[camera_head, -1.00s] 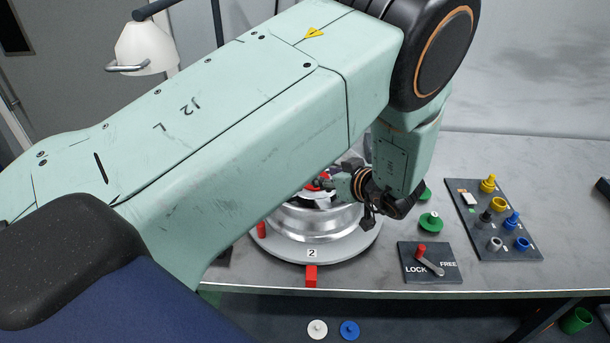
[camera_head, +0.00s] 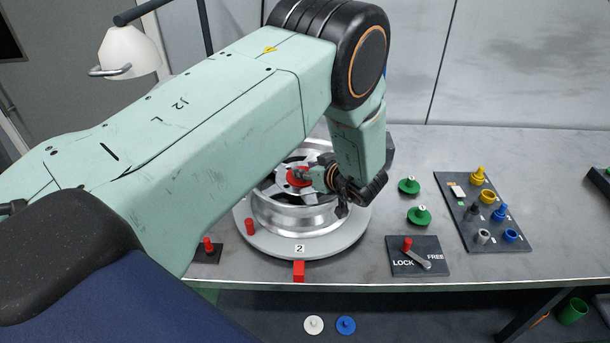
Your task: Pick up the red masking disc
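The red masking disc (camera_head: 293,180) sits at the hub of the silver wheel (camera_head: 290,214), partly hidden by my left gripper. The wheel lies on a round grey turntable (camera_head: 270,246) marked 2. My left gripper (camera_head: 306,175) comes in from the right side of the hub, with its fingertips over or at the disc. It is small and dark here, so finger opening and contact with the disc are unclear. My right gripper is out of view.
Two green knobbed discs (camera_head: 419,217) lie right of the turntable. A LOCK/FREE lever plate (camera_head: 420,268) is near the front edge. A dark board (camera_head: 513,237) with yellow, blue and grey parts stands further right. White (camera_head: 314,325) and blue (camera_head: 346,325) discs lie below the table edge.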

